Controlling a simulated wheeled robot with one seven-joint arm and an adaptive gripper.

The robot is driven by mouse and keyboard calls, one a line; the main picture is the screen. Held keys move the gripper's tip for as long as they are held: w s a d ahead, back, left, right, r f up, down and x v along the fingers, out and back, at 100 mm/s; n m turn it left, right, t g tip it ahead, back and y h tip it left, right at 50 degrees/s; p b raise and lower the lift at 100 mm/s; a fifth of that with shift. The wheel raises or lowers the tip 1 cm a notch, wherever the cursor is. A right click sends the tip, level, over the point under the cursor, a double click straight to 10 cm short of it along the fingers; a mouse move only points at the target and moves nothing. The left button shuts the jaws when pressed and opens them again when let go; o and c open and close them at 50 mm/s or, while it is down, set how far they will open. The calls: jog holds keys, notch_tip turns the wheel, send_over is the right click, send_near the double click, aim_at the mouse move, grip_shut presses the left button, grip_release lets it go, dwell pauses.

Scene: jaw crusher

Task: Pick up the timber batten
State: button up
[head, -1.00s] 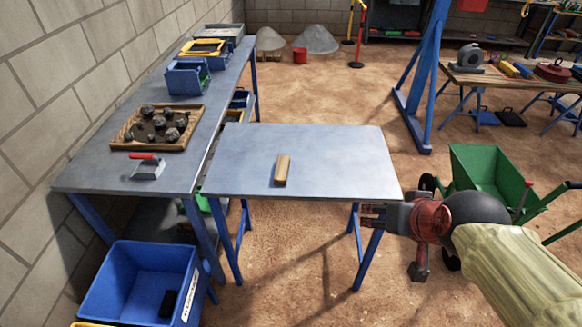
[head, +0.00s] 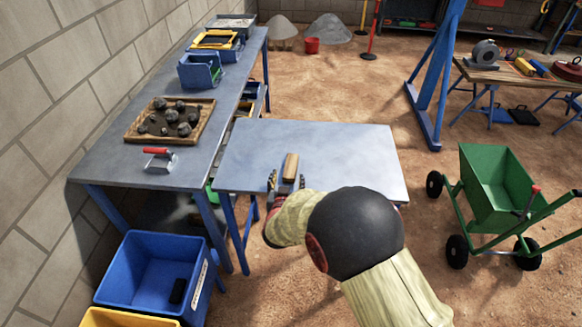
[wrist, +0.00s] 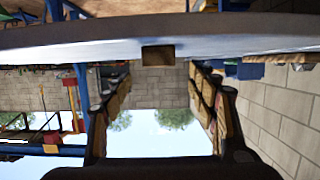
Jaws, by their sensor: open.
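The timber batten (head: 290,167) is a short light-brown block lying on the small grey-topped table (head: 340,150), near its front edge. In the wrist view, which is upside down, its square end face (wrist: 158,55) points at the camera and is apart from the fingers. My gripper (head: 287,184) is open and empty at the table's near edge, its fingertips level with the batten's near end in the head view. In the wrist view, the two fingers of my gripper (wrist: 160,78) are spread wide, one on each side of the batten's line. My arm hides part of the table's front.
A long bench (head: 145,195) on the left holds a wooden tray of stones (head: 130,135), a red-handled trowel (head: 160,160) and a blue bin (head: 200,72). A blue crate (head: 150,260) stands front left, a green wheelbarrow (head: 490,190) right. The tabletop around the batten is clear.

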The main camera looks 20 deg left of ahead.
aim_at(290, 167)
jog(key=b+x, duration=0.1)
jog(key=x, duration=0.1)
jog(key=shift+w+f, duration=0.2)
jog(key=shift+w+a+b, duration=0.1)
jog(key=shift+w+b, duration=0.3)
jog(key=shift+w, duration=0.25)
jog(key=b+x, duration=0.1)
jog(key=x, duration=0.3)
jog(key=shift+b, duration=0.4)
jog(key=shift+r, duration=0.15)
jog(key=c, duration=0.4)
jog(key=c, duration=1)
